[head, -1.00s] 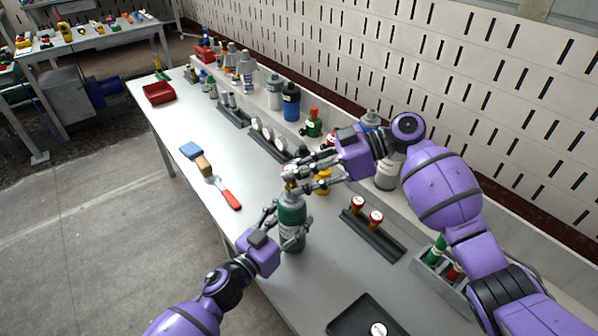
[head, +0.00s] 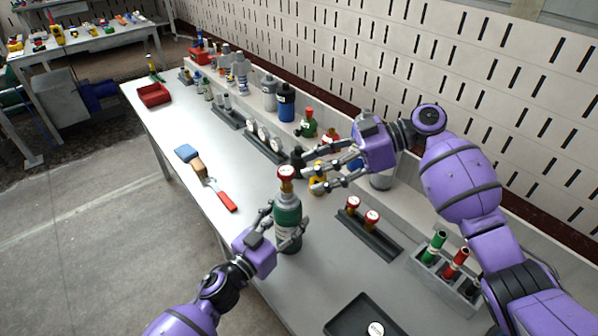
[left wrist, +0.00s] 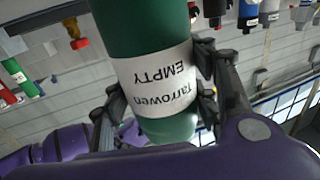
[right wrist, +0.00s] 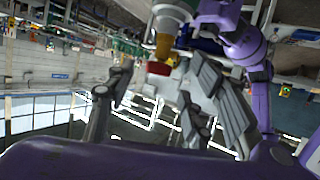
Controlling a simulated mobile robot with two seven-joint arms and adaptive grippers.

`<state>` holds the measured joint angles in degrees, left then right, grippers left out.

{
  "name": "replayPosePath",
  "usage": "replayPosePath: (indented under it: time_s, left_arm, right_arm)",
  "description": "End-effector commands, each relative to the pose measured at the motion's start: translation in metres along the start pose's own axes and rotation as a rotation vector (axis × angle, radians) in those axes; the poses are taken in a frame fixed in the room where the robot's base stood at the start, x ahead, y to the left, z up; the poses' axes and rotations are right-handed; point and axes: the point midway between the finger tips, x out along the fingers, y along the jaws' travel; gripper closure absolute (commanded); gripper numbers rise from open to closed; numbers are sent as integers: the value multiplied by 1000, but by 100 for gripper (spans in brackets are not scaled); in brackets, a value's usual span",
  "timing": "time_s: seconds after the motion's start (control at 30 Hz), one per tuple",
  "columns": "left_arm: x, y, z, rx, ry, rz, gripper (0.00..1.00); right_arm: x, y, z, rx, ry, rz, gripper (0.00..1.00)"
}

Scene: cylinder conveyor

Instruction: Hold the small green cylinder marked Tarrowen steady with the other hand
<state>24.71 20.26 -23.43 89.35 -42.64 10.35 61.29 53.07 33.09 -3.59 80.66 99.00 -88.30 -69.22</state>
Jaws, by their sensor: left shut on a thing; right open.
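The small green cylinder (head: 288,219) stands upright near the front edge of the workbench, with a grey shoulder and a red-topped brass valve (head: 286,178). Its white label reads Tarrowen EMPTY, upside down in the left wrist view (left wrist: 155,80). My left gripper (head: 287,238) is shut around the cylinder's lower body, fingers on both sides (left wrist: 158,100). My right gripper (head: 312,174) is open and empty just right of the valve, apart from it. In the right wrist view the red valve top (right wrist: 160,68) shows beyond the open fingers.
A dark rack with red-topped valves (head: 368,228) stands right of the cylinder. A grey holder (head: 445,275) with green and red tubes and a dark tray (head: 366,318) lie nearer. A brush (head: 195,162) and a red-handled tool (head: 222,196) lie left. Bottles line the back.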

Motion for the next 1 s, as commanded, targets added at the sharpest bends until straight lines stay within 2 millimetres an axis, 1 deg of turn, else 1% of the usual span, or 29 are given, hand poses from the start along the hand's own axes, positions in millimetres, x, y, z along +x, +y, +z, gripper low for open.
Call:
replayPosePath:
  time_s: [0.03,0.1,0.2,0.3,0.47,0.7,0.73,0.87,0.9,1.0]
  left_arm:
    - [0,-1,0,1,-1,-2,77]
    - [0,-1,0,1,-1,-2,77]
    - [0,-1,0,1,-1,-1,77]
    - [0,-1,0,1,0,-1,77]
    - [0,-1,0,1,0,-1,77]
    - [0,-1,0,1,0,-1,77]
    - [0,-1,0,1,0,-1,43]
    - [0,-1,0,1,0,-1,26]
    - [0,0,0,1,0,-1,24]
    - [0,0,0,1,0,-1,24]
  right_arm:
    - [-12,0,0,0,-2,2,51]
    - [-27,0,0,1,-1,2,51]
    - [-45,0,0,1,-1,1,51]
    - [-57,0,0,1,0,1,51]
    - [-67,0,0,0,0,-1,51]
    - [-68,0,0,0,0,-1,51]
    - [-68,0,0,0,0,-1,51]
    - [-67,0,0,0,0,-1,51]
    - [-67,0,0,0,0,-1,51]
    - [-67,0,0,0,1,-1,51]
